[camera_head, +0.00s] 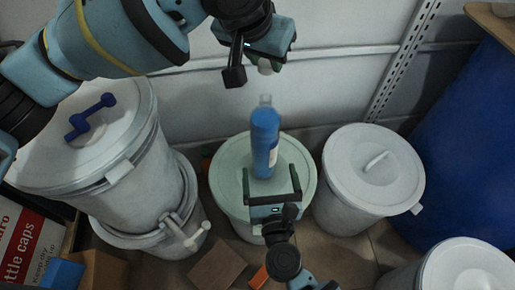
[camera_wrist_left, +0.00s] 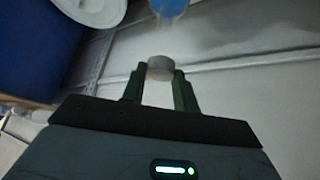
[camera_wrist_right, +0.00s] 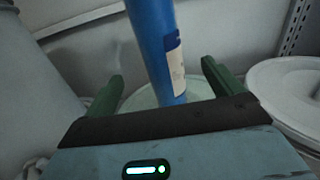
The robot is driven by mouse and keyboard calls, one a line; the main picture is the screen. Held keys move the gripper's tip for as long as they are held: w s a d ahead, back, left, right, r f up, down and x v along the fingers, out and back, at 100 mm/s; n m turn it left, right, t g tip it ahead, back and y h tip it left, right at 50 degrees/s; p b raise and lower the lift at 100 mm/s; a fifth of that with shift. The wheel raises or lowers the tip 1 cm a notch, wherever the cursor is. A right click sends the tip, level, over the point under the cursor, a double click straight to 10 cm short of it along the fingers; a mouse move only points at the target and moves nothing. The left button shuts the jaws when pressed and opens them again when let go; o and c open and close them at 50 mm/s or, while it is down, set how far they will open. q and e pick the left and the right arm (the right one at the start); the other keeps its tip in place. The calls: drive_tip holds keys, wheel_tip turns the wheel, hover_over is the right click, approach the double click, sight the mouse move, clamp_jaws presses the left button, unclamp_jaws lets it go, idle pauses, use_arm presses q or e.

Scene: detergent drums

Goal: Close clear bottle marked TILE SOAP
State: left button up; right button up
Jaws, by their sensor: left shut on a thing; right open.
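A clear bottle with blue liquid (camera_head: 265,138) and a pale label stands upright on the pale green drum lid (camera_head: 233,160); its clear neck shows no cap. The label is too small to read. The bottle also shows in the right wrist view (camera_wrist_right: 156,45) and at the top of the left wrist view (camera_wrist_left: 170,6). My left gripper (camera_head: 264,66) is shut on a whitish cap (camera_wrist_left: 161,68) and holds it above the bottle's neck, apart from it. My right gripper (camera_head: 272,183) is open, its fingers on either side of the bottle's lower part, not visibly touching it.
A large white drum (camera_head: 95,150) with a blue handle and a tap stands at the left. Another white lidded drum (camera_head: 373,165) stands close at the right, with a big blue barrel (camera_head: 465,130) beyond. A red-and-white box (camera_head: 28,240) is at lower left. A wall runs behind.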

idle(0.3)
drive_tip(key=w+a, duration=0.1)
drive_tip(key=w, duration=1)
drive_tip(key=shift+w+a, duration=0.35)
drive_tip(key=shift+w, duration=0.05)
drive_tip(key=c, duration=1.5)
use_arm(q)
hover_over(268, 95)
drive_tip(key=s, duration=0.2)
drive_tip(key=shift+a+f, duration=0.25)
drive_tip(key=shift+f, duration=1)
drive_tip(key=shift+a+f, duration=0.2)
drive_tip(key=shift+f, duration=1)
use_arm(e)
drive_tip(key=shift+o, duration=0.2)
use_arm(q)
drive_tip(key=shift+f, duration=0.1)
drive_tip(key=shift+f, duration=0.8)
